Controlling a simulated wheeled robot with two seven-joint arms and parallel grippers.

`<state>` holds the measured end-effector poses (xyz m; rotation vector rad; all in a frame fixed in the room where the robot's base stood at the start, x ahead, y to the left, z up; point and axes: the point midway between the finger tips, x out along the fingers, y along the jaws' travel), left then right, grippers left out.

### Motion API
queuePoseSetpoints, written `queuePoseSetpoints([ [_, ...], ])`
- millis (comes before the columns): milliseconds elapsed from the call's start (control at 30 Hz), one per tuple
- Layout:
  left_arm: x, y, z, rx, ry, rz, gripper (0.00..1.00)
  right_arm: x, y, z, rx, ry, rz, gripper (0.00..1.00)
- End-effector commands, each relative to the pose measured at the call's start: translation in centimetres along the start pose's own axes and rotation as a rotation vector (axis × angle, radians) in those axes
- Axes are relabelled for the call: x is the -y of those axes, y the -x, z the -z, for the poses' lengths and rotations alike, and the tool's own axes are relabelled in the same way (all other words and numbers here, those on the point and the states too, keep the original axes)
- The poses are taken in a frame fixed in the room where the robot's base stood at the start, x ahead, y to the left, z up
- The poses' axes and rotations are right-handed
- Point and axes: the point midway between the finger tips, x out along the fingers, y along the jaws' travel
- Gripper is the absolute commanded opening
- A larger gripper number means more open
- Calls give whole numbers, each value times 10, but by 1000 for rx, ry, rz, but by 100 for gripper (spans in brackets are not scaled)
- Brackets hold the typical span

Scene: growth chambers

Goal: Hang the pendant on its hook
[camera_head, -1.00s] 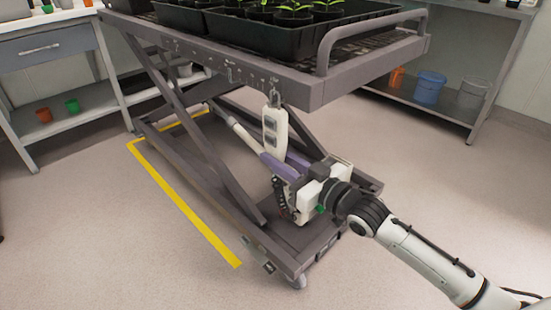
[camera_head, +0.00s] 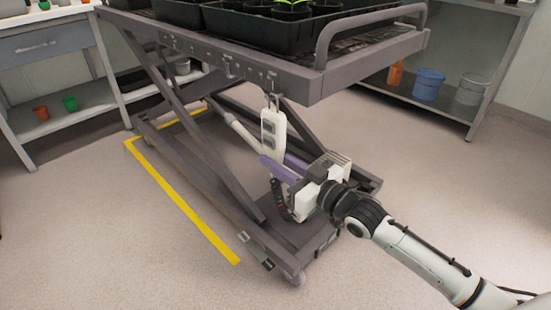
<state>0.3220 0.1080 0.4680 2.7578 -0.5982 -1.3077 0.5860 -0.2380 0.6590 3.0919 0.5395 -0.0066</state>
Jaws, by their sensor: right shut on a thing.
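The pendant (camera_head: 273,127) is a slim off-white box with two dark buttons. It is upright just below the near edge of the lift table (camera_head: 300,85). A thin metal loop (camera_head: 270,98) at its top reaches the table's edge, where the hook is; I cannot tell whether the loop sits on the hook. My right gripper (camera_head: 281,167), with purple fingers, is shut on the pendant's lower end from below right. The fingers hide part of that end. A dark coiled cable (camera_head: 280,198) hangs beside the gripper's body. My left gripper is not in view.
Black trays (camera_head: 260,35) with seedling pots stand on the table. Its crossed legs (camera_head: 200,150) and base (camera_head: 300,235) lie below and beside my right arm. A yellow floor line (camera_head: 180,200) runs left of it. A shelf with buckets (camera_head: 428,85) stands behind right. The right floor is clear.

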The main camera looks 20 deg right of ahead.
Motion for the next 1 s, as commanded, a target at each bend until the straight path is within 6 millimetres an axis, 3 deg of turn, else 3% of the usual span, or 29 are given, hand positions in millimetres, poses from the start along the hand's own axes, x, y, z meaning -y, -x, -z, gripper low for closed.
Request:
queuePoseSetpoints([
  [167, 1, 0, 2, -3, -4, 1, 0, 0, 0, 1, -2, 0, 0, 0],
  [200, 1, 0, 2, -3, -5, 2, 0, 0, 0, 1, -2, 0, 0, 22],
  [300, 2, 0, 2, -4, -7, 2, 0, 0, 0, 1, -2, 0, 0, 39],
  [500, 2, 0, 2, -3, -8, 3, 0, 0, 0, 1, -1, 0, 0, 40],
  [600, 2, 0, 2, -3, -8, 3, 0, 0, 0, -1, 2, 0, 0, 50],
  [1000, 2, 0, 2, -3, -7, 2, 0, 0, 0, 0, 0, 0, 0, 50],
])
